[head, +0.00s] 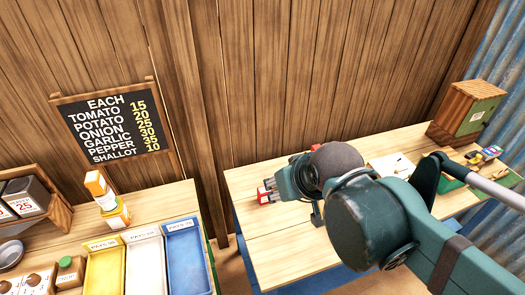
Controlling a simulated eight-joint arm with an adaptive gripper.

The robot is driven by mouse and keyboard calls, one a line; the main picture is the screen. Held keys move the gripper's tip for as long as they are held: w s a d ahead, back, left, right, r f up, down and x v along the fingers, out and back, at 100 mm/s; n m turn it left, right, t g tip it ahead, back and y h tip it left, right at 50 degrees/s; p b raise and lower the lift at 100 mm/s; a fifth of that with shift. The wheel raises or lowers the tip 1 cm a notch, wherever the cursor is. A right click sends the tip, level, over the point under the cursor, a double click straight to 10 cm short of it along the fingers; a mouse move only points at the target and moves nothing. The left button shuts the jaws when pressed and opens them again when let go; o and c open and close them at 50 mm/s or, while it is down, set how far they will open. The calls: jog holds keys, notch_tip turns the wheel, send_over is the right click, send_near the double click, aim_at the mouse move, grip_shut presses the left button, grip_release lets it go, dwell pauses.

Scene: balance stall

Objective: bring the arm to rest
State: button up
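My green arm reaches in from the lower right of the head view and over the right-hand table (262,240). My gripper (267,190) is at its far end, pointing left above the left part of that table. Small red and pale parts show at its tip. I cannot tell whether these are fingertips or something held, or whether the fingers are open or shut. My arm links hide much of the table behind them.
On the left table stand yellow (105,269), white (145,262) and blue (186,262) trays and an orange-and-white stack (105,200). A price board (112,125) hangs on the plank wall. A wooden box (467,113) stands at the right table's back. A gap separates the tables.

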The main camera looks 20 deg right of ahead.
notch_tip(320, 180, down, 8)
jog(key=b, duration=0.8)
dwell(0.9)
